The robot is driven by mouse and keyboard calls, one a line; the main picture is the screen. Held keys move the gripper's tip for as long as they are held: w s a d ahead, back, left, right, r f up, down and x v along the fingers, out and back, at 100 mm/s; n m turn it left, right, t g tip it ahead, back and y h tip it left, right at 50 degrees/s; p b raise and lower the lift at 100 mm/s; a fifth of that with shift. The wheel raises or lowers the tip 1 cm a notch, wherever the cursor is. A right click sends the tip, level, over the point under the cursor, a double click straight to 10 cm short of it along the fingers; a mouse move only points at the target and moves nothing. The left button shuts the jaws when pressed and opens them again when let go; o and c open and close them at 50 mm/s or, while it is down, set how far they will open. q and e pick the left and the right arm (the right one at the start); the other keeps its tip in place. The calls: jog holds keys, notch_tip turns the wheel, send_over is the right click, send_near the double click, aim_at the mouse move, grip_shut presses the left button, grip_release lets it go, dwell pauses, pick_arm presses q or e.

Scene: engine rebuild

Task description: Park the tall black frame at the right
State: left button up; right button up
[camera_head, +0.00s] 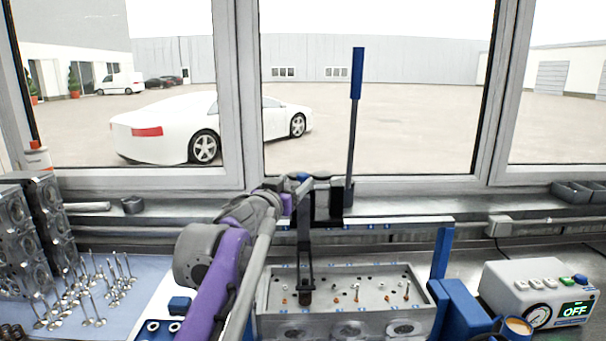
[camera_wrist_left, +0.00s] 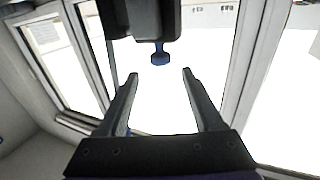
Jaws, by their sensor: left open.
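The tall black frame (camera_head: 304,245) stands over the metal cylinder head (camera_head: 345,290), toward its left half, at the rail (camera_head: 370,223). A dark lever with a blue handle (camera_head: 357,75) rises from a black block just right of it. My left gripper (camera_head: 303,182) is at the top of the frame, partly hidden by my own wrist. In the left wrist view its two fingers (camera_wrist_left: 160,72) are apart with nothing between them. A blue knob (camera_wrist_left: 160,55) under a black block shows just beyond the fingertips. My right gripper does not show.
A blue post (camera_head: 441,252) carries the rail's right end. A grey box with an OFF display (camera_head: 540,295) stands at the right. Loose valves (camera_head: 90,290) and stacked metal blocks (camera_head: 35,230) are at the left. The window sill runs behind.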

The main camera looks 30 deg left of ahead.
aim_at(301, 176)
pick_arm(q)
jog(key=w, duration=0.4)
jog(key=w+a, duration=0.1)
jog(key=w, duration=0.1)
jog(key=shift+w+a+p, duration=0.1)
jog(key=shift+w+p, duration=0.2)
grip_shut()
dwell(1.1)
